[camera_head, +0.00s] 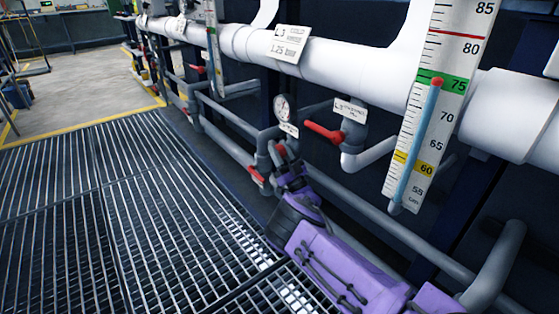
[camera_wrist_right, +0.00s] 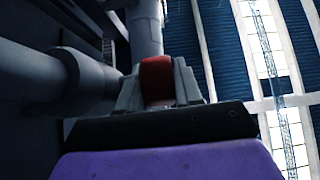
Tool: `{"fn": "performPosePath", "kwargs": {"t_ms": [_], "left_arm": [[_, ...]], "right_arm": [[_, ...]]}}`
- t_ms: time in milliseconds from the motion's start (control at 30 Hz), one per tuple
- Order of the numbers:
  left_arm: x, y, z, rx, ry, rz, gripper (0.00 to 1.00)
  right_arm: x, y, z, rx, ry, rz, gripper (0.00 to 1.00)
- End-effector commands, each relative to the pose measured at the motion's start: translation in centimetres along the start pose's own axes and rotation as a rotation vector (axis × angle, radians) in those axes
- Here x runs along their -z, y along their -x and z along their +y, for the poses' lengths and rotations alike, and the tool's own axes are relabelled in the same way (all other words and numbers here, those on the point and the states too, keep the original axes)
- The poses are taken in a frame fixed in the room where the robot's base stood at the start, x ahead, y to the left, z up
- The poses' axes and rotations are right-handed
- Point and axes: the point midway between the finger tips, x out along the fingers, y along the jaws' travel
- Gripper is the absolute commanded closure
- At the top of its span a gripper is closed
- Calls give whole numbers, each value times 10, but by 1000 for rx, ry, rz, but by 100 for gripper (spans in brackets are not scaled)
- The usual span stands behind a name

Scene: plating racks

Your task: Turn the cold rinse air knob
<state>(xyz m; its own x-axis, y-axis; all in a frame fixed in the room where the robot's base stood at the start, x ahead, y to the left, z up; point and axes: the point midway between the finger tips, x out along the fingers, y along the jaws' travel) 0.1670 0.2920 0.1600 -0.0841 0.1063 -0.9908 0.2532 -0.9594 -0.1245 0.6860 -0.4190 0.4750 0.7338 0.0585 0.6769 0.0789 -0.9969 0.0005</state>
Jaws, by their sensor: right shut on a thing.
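My right arm reaches in from the lower right of the head view, with its purple and dark wrist low beside the pipes. My right gripper (camera_head: 284,160) is at a grey vertical pipe under a round pressure gauge (camera_head: 283,107). In the right wrist view a red knob (camera_wrist_right: 157,80) sits between the two grey fingers, which are shut on it. The fingers hide the knob's sides. A bit of red shows at the gripper in the head view. The small label (camera_head: 289,129) beside it cannot be read. My left gripper is not in view.
A red lever handle (camera_head: 324,132) is to the right of the gripper, and another red handle (camera_head: 257,174) is close on its left. A level scale (camera_head: 438,110) stands at the right. White and grey pipes run along the rack. The grating floor (camera_head: 120,220) at left is clear.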

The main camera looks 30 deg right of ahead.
Motion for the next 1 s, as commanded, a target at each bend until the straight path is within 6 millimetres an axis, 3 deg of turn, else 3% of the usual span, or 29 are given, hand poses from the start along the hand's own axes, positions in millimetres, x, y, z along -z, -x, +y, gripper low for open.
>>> {"fn": "performPosePath", "kwargs": {"t_ms": [400,433,767,867,1000], "left_arm": [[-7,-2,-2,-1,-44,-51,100],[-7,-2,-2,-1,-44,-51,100],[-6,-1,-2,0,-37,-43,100],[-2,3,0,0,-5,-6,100],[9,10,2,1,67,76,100]], "right_arm": [[0,1,0,-1,0,19,96],[0,1,0,-1,0,19,60],[0,4,0,-1,0,18,60],[0,18,0,-1,0,15,60],[0,52,0,-2,1,12,60]]}}
